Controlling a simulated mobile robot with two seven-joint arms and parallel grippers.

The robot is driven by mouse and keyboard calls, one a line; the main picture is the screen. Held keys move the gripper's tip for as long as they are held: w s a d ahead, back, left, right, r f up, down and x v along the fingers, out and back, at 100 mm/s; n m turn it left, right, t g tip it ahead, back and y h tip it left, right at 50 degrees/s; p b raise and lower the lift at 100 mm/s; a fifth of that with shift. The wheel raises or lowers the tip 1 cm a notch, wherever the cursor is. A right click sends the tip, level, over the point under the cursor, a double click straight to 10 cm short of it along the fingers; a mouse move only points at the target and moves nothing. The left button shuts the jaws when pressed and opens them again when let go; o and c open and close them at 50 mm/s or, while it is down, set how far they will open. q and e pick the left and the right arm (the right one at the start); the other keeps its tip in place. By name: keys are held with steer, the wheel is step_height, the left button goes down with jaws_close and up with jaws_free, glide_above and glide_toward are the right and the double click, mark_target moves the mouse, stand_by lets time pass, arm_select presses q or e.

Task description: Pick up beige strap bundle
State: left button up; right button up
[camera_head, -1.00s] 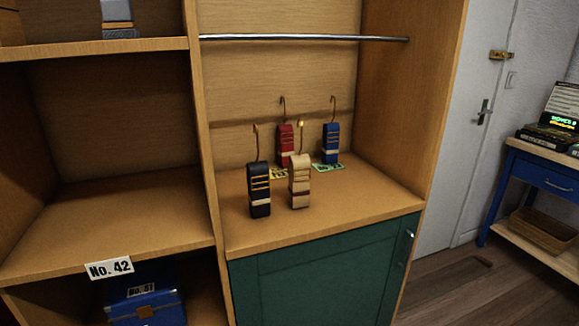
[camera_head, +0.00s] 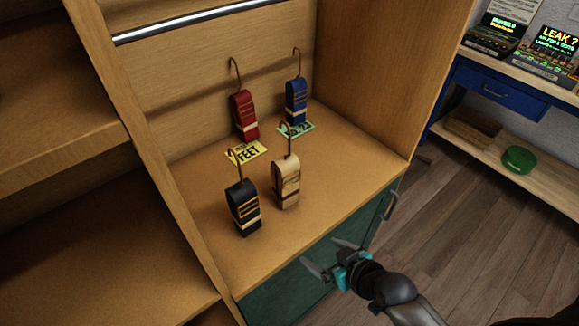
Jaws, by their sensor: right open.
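The beige strap bundle (camera_head: 286,182) stands upright on the wooden shelf, with a hook rising from its top. It is right of the black bundle (camera_head: 242,207) and in front of the red bundle (camera_head: 243,115) and the blue bundle (camera_head: 296,102). My right gripper (camera_head: 324,256) comes in from the lower right. It is open and empty, in front of the shelf's front edge by the green door, apart from the beige bundle and lower in the picture. My left gripper is not in view.
A yellow card (camera_head: 246,152) and a green card (camera_head: 297,129) lie on the shelf (camera_head: 190,184). A metal rail (camera_head: 190,22) crosses above. An upright wooden panel bounds the right side. The green door (camera_head: 291,288) has a handle (camera_head: 390,206). A blue desk (camera_head: 492,86) stands at the right.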

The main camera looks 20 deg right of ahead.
mark_target(291, 183)
step_height(291, 183, up, 14)
steer(key=w+t+y+p, duration=0.1)
steer(key=w+t+p, duration=0.1)
steer(key=t+p, duration=0.1)
steer(key=shift+n, duration=0.4)
steer(key=x, duration=0.7)
steer(key=r+b+x, duration=0.1)
steer(key=x, duration=0.2)
steer(key=shift+w+a+f, duration=0.1)
steer(key=shift+w+f, duration=0.05)
steer(key=shift+w, duration=0.25)
steer(key=shift+x, duration=2.65)
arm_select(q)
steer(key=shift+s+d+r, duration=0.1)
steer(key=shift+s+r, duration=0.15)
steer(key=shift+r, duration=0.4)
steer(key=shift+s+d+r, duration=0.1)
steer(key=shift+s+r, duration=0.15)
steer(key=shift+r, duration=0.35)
arm_select(e)
steer(key=shift+d, duration=0.25)
jaws_close()
